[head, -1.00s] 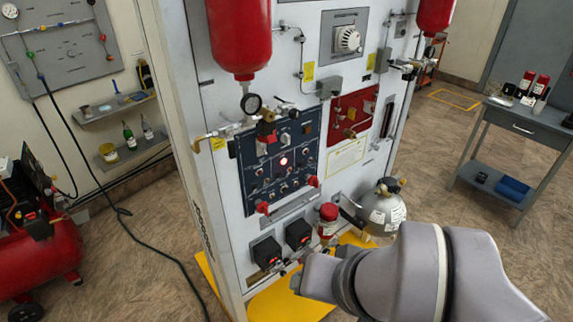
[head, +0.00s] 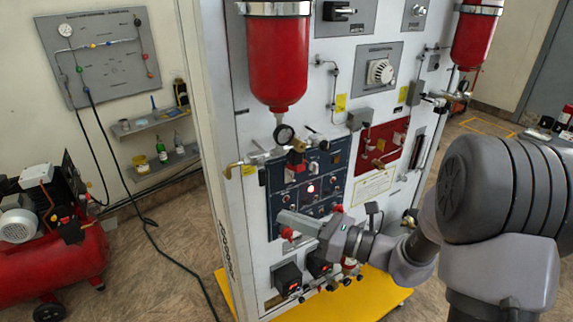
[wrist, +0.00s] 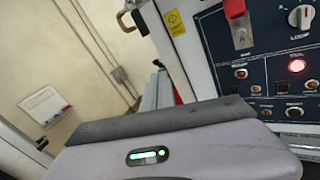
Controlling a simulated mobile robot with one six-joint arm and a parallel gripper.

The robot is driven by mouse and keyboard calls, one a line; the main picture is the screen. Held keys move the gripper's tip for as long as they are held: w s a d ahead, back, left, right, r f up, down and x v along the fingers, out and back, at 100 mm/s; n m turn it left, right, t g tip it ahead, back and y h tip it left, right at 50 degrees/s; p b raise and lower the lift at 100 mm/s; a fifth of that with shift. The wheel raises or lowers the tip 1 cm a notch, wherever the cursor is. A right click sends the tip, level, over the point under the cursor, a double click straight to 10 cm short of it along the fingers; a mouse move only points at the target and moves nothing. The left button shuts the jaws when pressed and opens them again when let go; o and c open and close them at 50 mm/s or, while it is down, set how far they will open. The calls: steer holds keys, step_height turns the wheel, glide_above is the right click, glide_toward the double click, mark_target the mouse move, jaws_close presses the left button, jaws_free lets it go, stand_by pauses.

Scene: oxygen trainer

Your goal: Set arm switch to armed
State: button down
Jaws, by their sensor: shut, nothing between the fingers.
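The dark blue control panel (head: 308,180) is on the front of the white cabinet in the head view. In the wrist view, a red guard-like cover (wrist: 235,9) sits above a silver plate (wrist: 242,37) at the panel's upper left; it may be the arm switch. Its label and setting are not readable. A red lamp (wrist: 297,65) is lit on the panel. My gripper (head: 292,226) is in front of the panel's lower part, shut and empty, apart from the switch. Its grey body (wrist: 165,150) fills the bottom of the wrist view, where its fingertips are not clear.
A rotary knob (wrist: 301,17) is right of the red cover. Red knobs (head: 337,208), a gauge (head: 284,134) with brass fittings and a red cylinder (head: 277,65) stick out around the panel. A red compressor (head: 60,255) stands left, with floor room between.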

mark_target(293, 179)
steer(key=w+d+f+m+t+h, duration=0.3)
steer(key=w+d+f+m+t, duration=0.1)
steer(key=w+d+m+t, duration=0.2)
steer(key=d+m, duration=0.1)
steer(key=d, duration=0.1)
steer(key=shift+d+f+m, duration=0.3)
steer(key=shift+f+m, duration=0.05)
steer(key=shift+m, duration=0.05)
steer(key=x, duration=1)
steer(key=shift+w+b, duration=0.1)
steer(key=shift+b, duration=0.3)
steer(key=shift+h+p, duration=0.3)
steer(key=shift+r+p, duration=0.2)
steer(key=shift+p, duration=0.85)
